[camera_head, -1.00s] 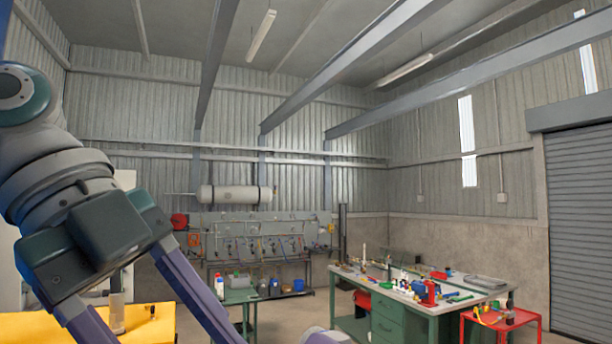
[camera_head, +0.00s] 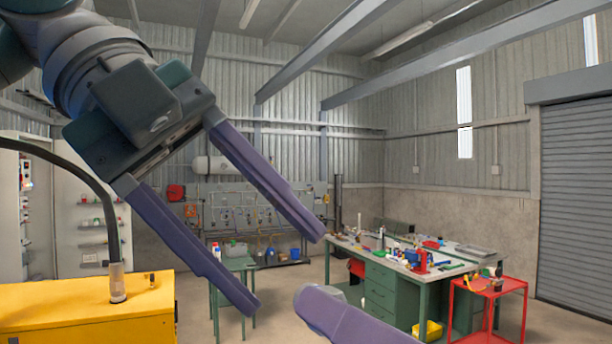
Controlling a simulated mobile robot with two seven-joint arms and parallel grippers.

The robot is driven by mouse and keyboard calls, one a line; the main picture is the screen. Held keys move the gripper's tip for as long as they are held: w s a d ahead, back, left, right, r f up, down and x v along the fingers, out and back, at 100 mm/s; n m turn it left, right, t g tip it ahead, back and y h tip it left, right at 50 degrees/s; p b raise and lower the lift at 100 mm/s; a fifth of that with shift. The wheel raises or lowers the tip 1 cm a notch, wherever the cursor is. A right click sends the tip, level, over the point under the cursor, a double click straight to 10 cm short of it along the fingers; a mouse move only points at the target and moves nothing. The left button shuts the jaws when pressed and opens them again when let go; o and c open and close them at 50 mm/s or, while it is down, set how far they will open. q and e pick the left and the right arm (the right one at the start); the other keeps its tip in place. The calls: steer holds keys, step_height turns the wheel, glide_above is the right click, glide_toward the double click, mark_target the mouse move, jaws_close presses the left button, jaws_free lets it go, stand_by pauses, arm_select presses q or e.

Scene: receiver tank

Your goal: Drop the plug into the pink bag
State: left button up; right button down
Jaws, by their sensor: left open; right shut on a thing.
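My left gripper (camera_head: 284,273) reaches in from the upper left, with its two long purple fingers spread wide and nothing between them. One purple finger of my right gripper (camera_head: 305,296) shows at the bottom middle, below and right of the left fingertips. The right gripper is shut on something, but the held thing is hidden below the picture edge. I cannot make out the plug or the pink bag in this view.
A yellow cabinet (camera_head: 70,310) at lower left carries a hose fitting (camera_head: 118,283) and a small dark part (camera_head: 152,280). A green table (camera_head: 240,264), a cluttered green workbench (camera_head: 380,300) and a red trolley (camera_head: 490,290) stand further back, with bare floor between.

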arm_select(q)
steer(key=shift+x, duration=1.5)
jaws_close()
arm_select(e)
steer(key=c, duration=0.6)
jaws_free()
